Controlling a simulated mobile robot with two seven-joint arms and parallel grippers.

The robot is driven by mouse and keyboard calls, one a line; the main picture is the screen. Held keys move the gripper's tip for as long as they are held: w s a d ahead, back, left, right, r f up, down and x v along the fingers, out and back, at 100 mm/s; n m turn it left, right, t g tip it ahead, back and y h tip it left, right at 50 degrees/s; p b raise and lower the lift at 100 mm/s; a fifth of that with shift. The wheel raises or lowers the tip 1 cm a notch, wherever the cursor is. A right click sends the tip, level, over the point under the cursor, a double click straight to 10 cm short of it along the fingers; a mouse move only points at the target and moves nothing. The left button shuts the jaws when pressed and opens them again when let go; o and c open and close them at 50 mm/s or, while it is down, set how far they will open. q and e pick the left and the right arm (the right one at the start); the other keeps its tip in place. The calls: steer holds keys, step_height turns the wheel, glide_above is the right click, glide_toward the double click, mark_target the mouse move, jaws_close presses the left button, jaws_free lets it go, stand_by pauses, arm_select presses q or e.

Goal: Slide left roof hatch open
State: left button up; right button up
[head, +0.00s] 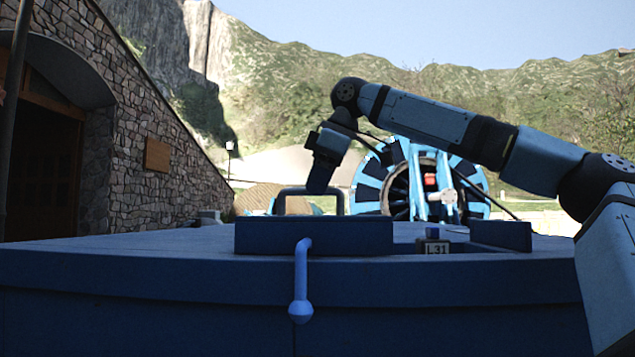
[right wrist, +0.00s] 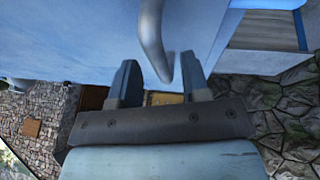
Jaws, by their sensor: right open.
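The left roof hatch (head: 350,238) is a raised dark-blue block on the blue roof, left of centre in the head view. A U-shaped bar handle (head: 283,190) stands above its far side. A light-blue lever with a ball end (head: 301,280) hangs over its front. My right gripper (head: 319,185) points down at the bar handle, overlapping it in the head view. In the right wrist view the right gripper (right wrist: 158,68) is open, with a curved light-blue bar (right wrist: 152,40) reaching between its fingertips. Contact cannot be told. My left gripper is not in view.
The blue roof (head: 120,260) fills the foreground. A large blue cable reel (head: 370,187) stands behind. A stone building (head: 160,120) stands at the left.

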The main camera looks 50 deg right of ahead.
steer(key=v, duration=1.3)
steer(key=shift+s+r, duration=0.25)
steer(key=shift+r, duration=0.1)
steer(key=shift+f, duration=0.1)
